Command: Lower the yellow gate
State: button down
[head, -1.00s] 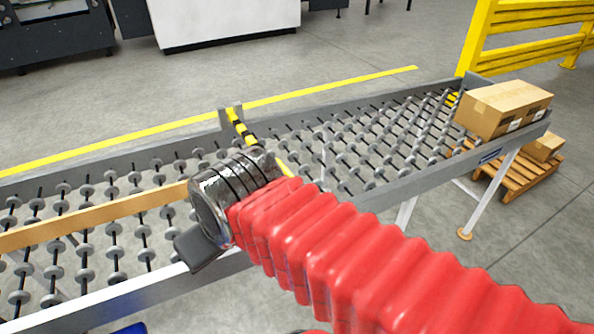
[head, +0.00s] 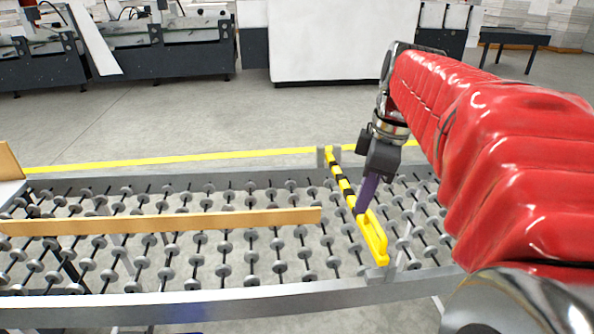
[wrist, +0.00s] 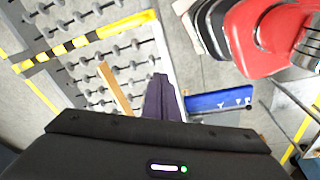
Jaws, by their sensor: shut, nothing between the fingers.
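The yellow gate (head: 345,188) is a yellow bar with black bands. In the wrist view the fingers (wrist: 158,98) are apart from the gate (wrist: 85,40).
A tan wooden guide bar (head: 170,221) lies along the conveyor left of the gate. The conveyor's near rail (head: 230,301) runs across the front. A blue object (wrist: 217,101) shows beside the rail in the wrist view. Machines stand beyond clear floor.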

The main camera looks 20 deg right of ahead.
jog(key=d+r+n+y, duration=0.1)
jog(key=d+n, duration=0.3)
jog(key=d, duration=0.7)
jog(key=shift+s+r+n+g+y, duration=0.3)
jog(key=shift+r+n+g, duration=0.05)
jog(key=shift+n+g, duration=0.05)
send_over(383, 240)
jog(key=f, duration=1.2)
jog(key=shift+s+d+f, duration=0.2)
jog(key=shift+d, duration=0.15)
jog(key=shift+d+f, duration=0.1)
jog(key=shift+f, duration=0.55)
